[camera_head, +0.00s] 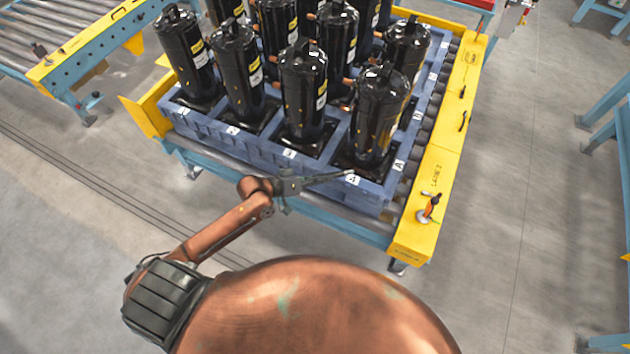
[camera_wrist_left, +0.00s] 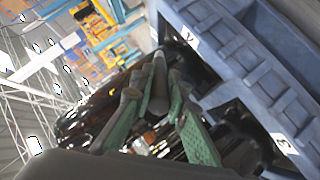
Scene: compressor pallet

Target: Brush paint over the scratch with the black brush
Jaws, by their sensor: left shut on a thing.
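My left gripper (camera_head: 287,187) is in front of the blue pallet's front edge, near label 4. It is shut on the brush (camera_head: 328,178), a thin dark rod pointing right toward the corner. In the left wrist view the brush (camera_wrist_left: 159,82) sits between the green-padded fingers (camera_wrist_left: 157,98), pointing away from the camera. The nearest black compressor (camera_head: 378,118) stands upright in the front right slot, behind and above the brush tip; the two look apart. I cannot make out a scratch for certain among the glints on the black shells. My right gripper is not in view.
The blue pallet (camera_head: 255,150) holds several black compressors in rows on a roller conveyor. A yellow rail (camera_head: 437,165) on the right carries a small orange-and-black item (camera_head: 430,207) on a round grey base. Another conveyor (camera_head: 60,40) is at the left.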

